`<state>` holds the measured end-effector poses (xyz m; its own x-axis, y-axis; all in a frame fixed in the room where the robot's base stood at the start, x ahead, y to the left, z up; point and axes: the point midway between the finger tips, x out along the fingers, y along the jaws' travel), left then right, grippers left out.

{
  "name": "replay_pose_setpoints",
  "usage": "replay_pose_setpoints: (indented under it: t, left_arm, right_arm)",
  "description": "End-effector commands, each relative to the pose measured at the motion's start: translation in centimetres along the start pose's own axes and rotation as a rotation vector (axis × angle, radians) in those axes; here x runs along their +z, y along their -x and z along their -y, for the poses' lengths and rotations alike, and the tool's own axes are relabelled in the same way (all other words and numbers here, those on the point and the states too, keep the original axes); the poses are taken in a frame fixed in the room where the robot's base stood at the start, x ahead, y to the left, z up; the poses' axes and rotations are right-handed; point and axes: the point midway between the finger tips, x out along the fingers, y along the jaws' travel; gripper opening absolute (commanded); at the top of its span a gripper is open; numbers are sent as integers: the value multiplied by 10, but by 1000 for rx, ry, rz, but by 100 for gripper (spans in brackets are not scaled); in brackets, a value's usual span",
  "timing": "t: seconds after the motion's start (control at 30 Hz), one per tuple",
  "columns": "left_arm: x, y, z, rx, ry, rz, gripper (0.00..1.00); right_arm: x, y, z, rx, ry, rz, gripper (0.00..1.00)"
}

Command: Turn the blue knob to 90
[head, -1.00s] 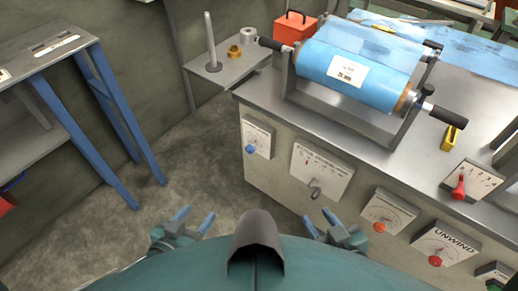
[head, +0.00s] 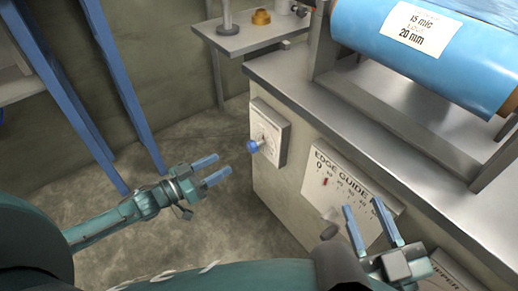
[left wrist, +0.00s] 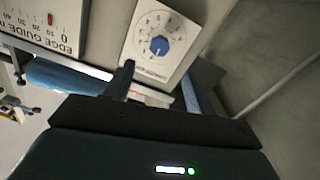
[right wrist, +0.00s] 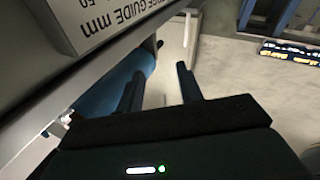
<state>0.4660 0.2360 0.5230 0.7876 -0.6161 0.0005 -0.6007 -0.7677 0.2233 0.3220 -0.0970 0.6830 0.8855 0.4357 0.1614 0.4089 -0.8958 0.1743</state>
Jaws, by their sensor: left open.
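The blue knob (head: 254,147) sits on a white dial plate (head: 279,125) on the left end of the grey machine's front. The left wrist view shows the knob (left wrist: 159,45) face on, at the middle of its dial; the numbers are too small to read. My left gripper (head: 223,166) is open and empty, pointing at the knob from the left with a short gap between. In the left wrist view its fingers (left wrist: 159,75) are below the knob and not touching it. My right gripper (head: 363,205) is open and empty, in front of the edge guide plate.
The edge guide plate (head: 352,185) with its grey knob (head: 329,231) is right of the dial. The metal counter edge (head: 370,122) overhangs the front, with a blue film roll (head: 440,50) above. Blue table legs (head: 75,90) stand at left; the floor between is clear.

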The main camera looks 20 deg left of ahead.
Motion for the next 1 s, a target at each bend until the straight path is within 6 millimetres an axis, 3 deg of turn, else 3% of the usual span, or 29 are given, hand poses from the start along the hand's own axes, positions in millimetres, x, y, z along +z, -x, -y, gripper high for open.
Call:
replay_pose_setpoints:
  t: [0.5, 0.7, 1.0]
  left_arm:
    - [1, -100, 0, 0, -1, -3, 55]
    - [0, -120, 0, -1, -1, -1, 55]
    - [0, -123, 0, -2, -1, 1, 55]
  right_arm:
    - [4, -4, 5, -12, -80, -43, 36]
    - [2, -4, 5, -14, -99, -54, 36]
    - [0, -4, 5, -15, -106, -55, 36]
